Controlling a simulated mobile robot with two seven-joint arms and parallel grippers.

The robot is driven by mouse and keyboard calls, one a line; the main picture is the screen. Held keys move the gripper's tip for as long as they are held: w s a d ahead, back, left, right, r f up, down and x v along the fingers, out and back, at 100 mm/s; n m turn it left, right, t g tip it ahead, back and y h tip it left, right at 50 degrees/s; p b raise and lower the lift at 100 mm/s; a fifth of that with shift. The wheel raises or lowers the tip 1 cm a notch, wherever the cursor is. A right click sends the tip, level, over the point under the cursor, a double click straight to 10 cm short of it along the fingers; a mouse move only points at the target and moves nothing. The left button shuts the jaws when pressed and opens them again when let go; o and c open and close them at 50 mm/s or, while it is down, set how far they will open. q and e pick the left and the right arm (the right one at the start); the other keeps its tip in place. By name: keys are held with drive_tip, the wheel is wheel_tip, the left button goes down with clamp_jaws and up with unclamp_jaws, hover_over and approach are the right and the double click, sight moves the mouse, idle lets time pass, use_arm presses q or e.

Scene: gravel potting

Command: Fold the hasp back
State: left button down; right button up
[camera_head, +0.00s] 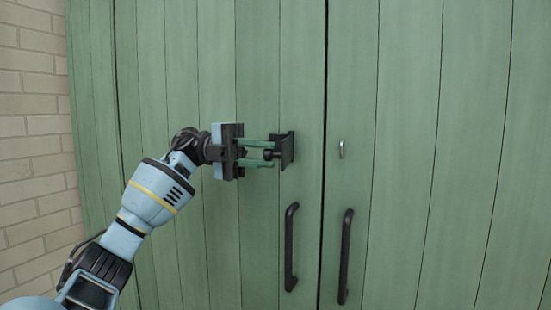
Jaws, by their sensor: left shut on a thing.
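The hasp (287,150) is a dark metal piece on the left green door, near the door's inner edge. It is apart from the small pale metal staple (341,149) on the right door, so it does not lie over it. My left gripper (271,154) comes in from the left with green fingers pointing right. It is shut on a dark part of the hasp, and the fingers partly hide where they grip. My right gripper is not in view.
Two dark upright bar handles, the left one (291,247) and the right one (345,257), stand out below the hasp on either side of the door seam. A pale brick wall (35,150) is at the far left.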

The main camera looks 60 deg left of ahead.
use_arm(q)
drive_tip(key=c, duration=1.3)
unclamp_jaws()
drive_tip(key=shift+b+v, duration=0.35)
drive_tip(key=shift+v, duration=3.6)
